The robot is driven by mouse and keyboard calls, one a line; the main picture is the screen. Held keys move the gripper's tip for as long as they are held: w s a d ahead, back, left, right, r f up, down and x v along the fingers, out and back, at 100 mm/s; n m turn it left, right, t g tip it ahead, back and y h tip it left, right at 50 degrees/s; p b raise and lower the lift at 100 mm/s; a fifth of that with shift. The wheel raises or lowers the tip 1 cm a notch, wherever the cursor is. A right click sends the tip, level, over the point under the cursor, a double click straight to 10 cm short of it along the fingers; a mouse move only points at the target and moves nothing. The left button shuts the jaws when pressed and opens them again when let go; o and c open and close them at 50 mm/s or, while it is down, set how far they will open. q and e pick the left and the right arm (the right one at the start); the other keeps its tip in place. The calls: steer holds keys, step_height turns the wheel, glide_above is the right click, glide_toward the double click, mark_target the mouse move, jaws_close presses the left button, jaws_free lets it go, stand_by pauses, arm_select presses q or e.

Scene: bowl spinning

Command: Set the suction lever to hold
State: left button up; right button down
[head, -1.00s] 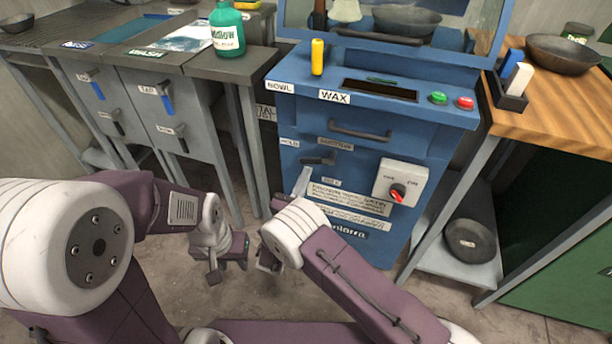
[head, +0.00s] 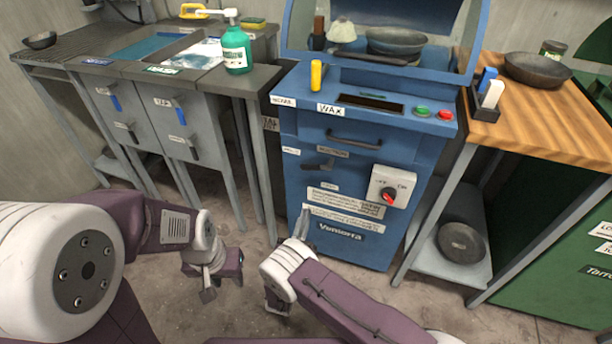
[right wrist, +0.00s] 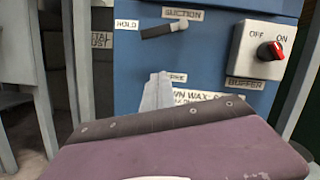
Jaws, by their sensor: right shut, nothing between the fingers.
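The suction lever (head: 318,165) is a dark handle on the blue machine's front, below the drawer handle. In the right wrist view the lever (right wrist: 165,30) lies nearly level, its left end slightly lower, under the SUCTION label (right wrist: 183,13). The HOLD label (right wrist: 127,25) is to its left. Another label (right wrist: 173,77) below is partly hidden by my fingers. My right gripper (head: 302,222) is shut and empty, below and in front of the lever, apart from it; its fingers (right wrist: 157,92) point up at the panel. My left gripper (head: 222,282) hangs low at left, its jaws unclear.
A red buffer knob (head: 388,196) on a white box is right of the lever. Grey cabinets (head: 160,115) stand left, a wooden table (head: 535,95) right. A pan (head: 462,242) lies on the low shelf. The floor before the machine is clear.

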mark_target(307, 169)
steer(key=w+d+r+b, duration=0.1)
steer(key=w+r+b, duration=0.3)
steer(key=w, duration=0.6)
steer(key=shift+d+r, duration=0.25)
steer(key=shift+r, duration=0.8)
steer(key=shift+a+b, duration=0.1)
steer(key=shift+b, duration=0.2)
steer(key=m, duration=0.1)
steer(key=r+m+h, duration=0.1)
steer(key=m, duration=0.1)
steer(key=a+r+m, duration=0.1)
steer(key=m, duration=0.1)
steer(key=shift+w+a+h+b, duration=0.1)
steer(key=shift+w+h+b, duration=0.05)
steer(key=shift+h+b, duration=0.25)
